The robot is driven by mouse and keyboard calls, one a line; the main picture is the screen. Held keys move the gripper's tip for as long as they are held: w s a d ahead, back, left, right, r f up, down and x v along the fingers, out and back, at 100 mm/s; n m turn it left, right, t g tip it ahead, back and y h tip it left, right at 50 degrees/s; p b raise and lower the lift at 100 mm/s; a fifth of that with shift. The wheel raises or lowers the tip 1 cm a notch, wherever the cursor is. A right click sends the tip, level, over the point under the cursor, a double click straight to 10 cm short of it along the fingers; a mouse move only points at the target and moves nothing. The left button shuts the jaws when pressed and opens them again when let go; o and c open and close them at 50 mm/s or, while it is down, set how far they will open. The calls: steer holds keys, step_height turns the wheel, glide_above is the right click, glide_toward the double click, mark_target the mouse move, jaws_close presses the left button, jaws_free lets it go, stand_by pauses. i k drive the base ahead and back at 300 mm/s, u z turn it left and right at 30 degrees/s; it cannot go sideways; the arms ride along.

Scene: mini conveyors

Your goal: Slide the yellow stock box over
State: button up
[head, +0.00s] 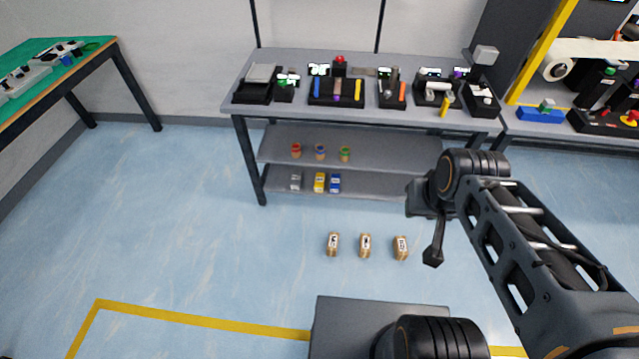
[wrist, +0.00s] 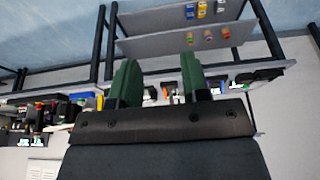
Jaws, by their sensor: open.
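The yellow stock box (head: 319,182) stands on the lower shelf of the grey workbench in the head view, between a grey box (head: 296,181) on its left and a blue box (head: 335,183) on its right. In the wrist view, which looks upside down, the yellow box (wrist: 202,9) shows near the top edge between the blue box (wrist: 190,12) and the grey one. My gripper (wrist: 155,82) is open and empty, its two green fingers apart. In the head view my gripper (head: 433,250) hangs to the right of the shelf boxes, well apart from them.
Several small cups, one a red cup (head: 296,150), stand on the middle shelf (head: 410,147) above the boxes. The workbench top (head: 300,60) holds several devices. Three brown cartons, one the middle carton (head: 365,245), stand on the floor before the bench. Floor to the left is clear.

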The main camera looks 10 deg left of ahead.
mark_target(318, 185)
steer(key=z, duration=0.05)
steer(key=k, duration=0.5)
steer(key=u, duration=1.15)
steer(key=i, duration=1.55)
steer(key=z, duration=0.7)
